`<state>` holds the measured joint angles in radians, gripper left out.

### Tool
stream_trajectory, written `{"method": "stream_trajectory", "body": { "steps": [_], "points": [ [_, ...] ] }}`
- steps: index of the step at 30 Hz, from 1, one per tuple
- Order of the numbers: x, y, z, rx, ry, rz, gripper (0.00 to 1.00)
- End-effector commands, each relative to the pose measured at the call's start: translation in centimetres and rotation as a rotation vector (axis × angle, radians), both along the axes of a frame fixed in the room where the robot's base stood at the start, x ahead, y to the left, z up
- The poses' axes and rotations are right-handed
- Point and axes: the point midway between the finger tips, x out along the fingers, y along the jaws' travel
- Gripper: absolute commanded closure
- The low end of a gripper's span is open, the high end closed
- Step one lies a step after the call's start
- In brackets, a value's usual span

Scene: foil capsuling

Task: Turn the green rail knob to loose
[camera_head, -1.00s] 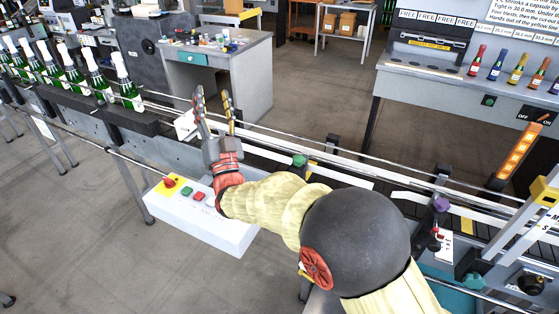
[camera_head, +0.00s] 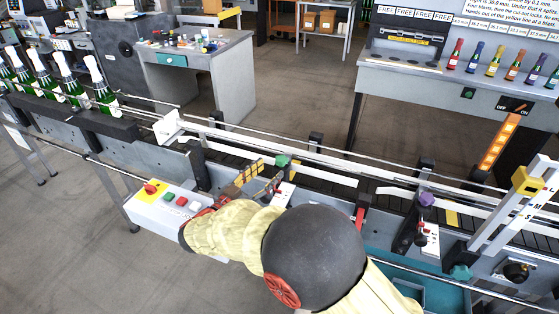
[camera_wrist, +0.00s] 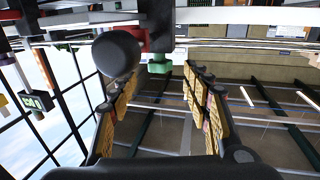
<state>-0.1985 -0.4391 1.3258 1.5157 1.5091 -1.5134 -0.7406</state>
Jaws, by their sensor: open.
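The green rail knob (camera_head: 282,160) sits on the near guide rail of the conveyor, above a white label plate. In the wrist view a green knob (camera_wrist: 159,65) shows below a red part, just beyond the gap between my fingertips. My gripper (camera_head: 264,178) is low beside the rail, with its fingers pointing to the knob. In the wrist view my gripper (camera_wrist: 163,76) has its yellow-padded fingers spread, with nothing between them. I cannot tell whether a fingertip touches the knob. The knob's loose or tight setting cannot be read.
A white control box (camera_head: 160,208) with a red button is left of my arm. Green bottles (camera_head: 103,92) stand at the conveyor's left. A dark ball (camera_wrist: 116,53) is close to my left finger in the wrist view.

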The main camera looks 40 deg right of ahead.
Motion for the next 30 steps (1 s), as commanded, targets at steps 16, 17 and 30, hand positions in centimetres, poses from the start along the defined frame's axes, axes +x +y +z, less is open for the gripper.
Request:
{"method": "stream_trajectory", "body": {
  "steps": [16,17,30],
  "points": [
    [1.9,-6.7,-0.1,0.001,-0.003,-0.001,0.52],
    [1.9,-6.9,-0.1,0.000,-0.003,-0.001,0.52],
    [2.1,-7.1,0.0,0.000,-0.003,0.001,0.58]
  ]
}}
